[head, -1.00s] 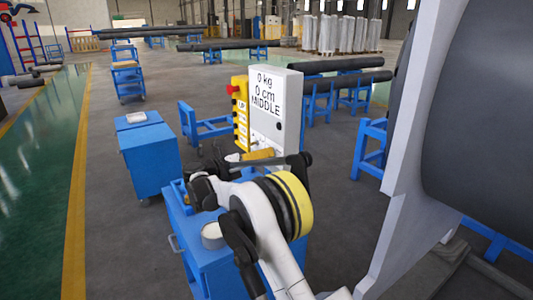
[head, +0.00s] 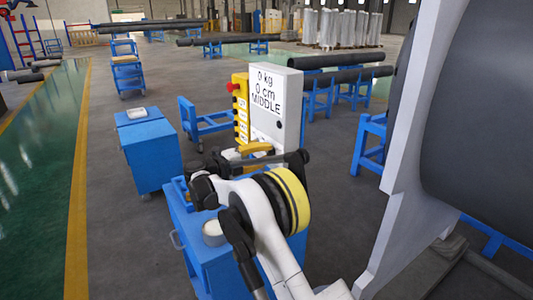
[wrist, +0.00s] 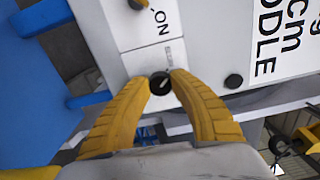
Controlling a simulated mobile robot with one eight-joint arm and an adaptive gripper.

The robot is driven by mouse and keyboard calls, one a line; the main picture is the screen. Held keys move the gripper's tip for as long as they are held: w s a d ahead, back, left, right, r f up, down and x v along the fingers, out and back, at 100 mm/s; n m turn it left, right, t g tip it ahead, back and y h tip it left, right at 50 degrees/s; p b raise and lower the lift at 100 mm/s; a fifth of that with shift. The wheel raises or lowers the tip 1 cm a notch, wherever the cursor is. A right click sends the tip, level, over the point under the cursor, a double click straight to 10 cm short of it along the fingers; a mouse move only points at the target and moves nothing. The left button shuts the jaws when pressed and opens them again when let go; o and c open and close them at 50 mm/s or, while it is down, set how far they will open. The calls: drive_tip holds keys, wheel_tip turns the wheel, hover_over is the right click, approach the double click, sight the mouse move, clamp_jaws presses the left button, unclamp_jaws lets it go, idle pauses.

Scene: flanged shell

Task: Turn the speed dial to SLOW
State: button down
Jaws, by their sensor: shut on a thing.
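The control box (head: 277,107) is light grey and stands upright, its screen reading "0 kg, 0 cm, MIDDLE". The speed dial (wrist: 160,83) is a small black round knob with a pale pointer mark, on a white label panel in the wrist view. My gripper (wrist: 162,79) has its two yellow fingers on either side of the dial, shut on it. In the head view my wrist and arm hide the dial, and a yellow finger (head: 255,148) shows below the screen. Small print beside the dial is too small to read.
A yellow button panel with a red button (head: 233,87) is on the box's left side. Blue carts (head: 152,155) stand to the left. A large dark cylinder (head: 485,110) is at right.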

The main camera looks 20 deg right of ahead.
drive_tip(key=shift+n, duration=0.4)
drive_tip(key=c, duration=1.1)
unclamp_jaws()
drive_tip(key=shift+d, duration=0.1)
drive_tip(key=v, duration=1.2)
drive_tip(key=shift+r, duration=0.1)
